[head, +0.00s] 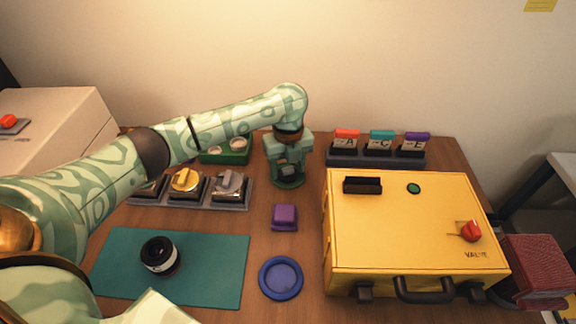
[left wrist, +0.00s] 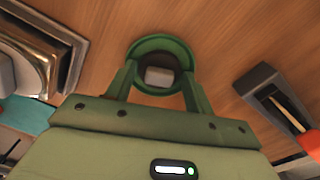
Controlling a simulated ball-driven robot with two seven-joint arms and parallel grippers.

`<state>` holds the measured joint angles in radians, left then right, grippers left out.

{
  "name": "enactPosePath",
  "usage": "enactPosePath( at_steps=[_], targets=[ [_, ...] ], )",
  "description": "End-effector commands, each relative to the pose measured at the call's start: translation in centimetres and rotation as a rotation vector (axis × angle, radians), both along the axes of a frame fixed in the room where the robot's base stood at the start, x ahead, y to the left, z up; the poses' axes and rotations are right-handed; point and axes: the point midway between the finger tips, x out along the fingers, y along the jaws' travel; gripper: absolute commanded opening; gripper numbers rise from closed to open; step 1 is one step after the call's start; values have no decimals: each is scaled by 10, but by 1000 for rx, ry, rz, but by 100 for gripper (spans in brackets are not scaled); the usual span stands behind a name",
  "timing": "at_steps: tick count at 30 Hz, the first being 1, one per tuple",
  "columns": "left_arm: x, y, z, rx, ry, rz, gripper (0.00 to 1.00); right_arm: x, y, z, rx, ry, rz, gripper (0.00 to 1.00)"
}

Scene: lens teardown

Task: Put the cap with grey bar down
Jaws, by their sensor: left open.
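The cap with the grey bar (left wrist: 158,76) is a dark round piece with a pale grey block on top. In the left wrist view it sits inside a round green dish (left wrist: 150,44) on the wooden table. My left gripper (left wrist: 157,84) is open, pointing down, with one finger on each side of the cap. I cannot tell whether either finger touches it. In the head view the left gripper (head: 288,172) stands over the green dish (head: 288,184) and mostly hides the cap. My right gripper is not in view.
A yellow box (head: 400,215) stands close on the right. A purple block (head: 285,215) and blue dish (head: 281,278) lie in front. A tray (head: 207,188) with metal pieces is left; a labelled rack (head: 376,154) is back right. A black lens (head: 159,255) rests on the teal mat (head: 220,265).

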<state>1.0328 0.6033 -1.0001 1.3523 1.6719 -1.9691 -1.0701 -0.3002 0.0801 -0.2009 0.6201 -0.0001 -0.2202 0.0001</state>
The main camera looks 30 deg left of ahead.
Motion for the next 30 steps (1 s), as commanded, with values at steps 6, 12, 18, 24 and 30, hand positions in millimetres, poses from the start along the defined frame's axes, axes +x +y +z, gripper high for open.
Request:
enactPosePath(
  at_steps=[6,12,18,24,30],
  targets=[
    [4,1,67,-2,-20,1,70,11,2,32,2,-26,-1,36],
    [4,0,105,-2,-16,1,70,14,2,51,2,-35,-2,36],
    [4,0,120,-2,-11,2,70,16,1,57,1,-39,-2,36],
    [3,0,119,-2,-10,2,70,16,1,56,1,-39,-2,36],
    [3,0,119,-2,-10,2,70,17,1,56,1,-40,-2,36]
  ],
)
